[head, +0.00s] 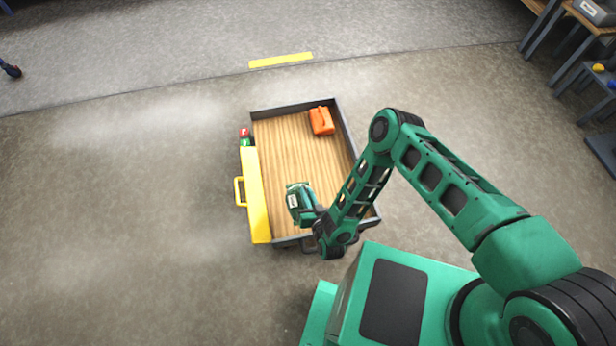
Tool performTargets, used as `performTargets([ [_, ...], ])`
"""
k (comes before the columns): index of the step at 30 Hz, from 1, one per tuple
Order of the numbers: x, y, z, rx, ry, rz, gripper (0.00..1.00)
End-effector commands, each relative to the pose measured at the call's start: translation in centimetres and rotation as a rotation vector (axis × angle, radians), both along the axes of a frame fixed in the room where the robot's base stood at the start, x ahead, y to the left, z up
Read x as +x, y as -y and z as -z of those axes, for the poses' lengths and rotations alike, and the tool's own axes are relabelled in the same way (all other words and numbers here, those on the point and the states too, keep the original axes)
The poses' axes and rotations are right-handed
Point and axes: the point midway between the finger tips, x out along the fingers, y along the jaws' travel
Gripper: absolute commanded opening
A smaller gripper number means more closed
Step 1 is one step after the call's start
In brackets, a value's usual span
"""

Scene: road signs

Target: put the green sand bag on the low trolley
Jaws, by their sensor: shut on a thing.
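The low trolley (285,150) stands on the floor in the middle of the head view, with a wooden deck, dark raised rims and a yellow side panel. The green sand bag (295,202) shows a pale label and is over the near part of the deck. My gripper (308,213) is shut on it, reaching in from the near right. My wrist hides part of the bag and the near rim. I cannot tell whether the bag touches the deck.
An orange bag (321,121) lies in the far right corner of the trolley deck. The deck between the two bags is clear. A yellow floor strip (281,60) lies beyond the trolley. A table (590,15) stands at the far right.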

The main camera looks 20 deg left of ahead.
Motion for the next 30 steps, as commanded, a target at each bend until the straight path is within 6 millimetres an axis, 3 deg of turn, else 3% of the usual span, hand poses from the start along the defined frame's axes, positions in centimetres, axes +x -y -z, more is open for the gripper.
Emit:
performTargets([
  [18,9.5,-1.5,5.5,0.005,0.006,0.003,0.00],
  [24,11.1,-1.7,6.3,0.004,0.004,0.002,0.00],
  [30,11.2,-1.7,7.6,0.004,0.004,0.002,0.00],
])
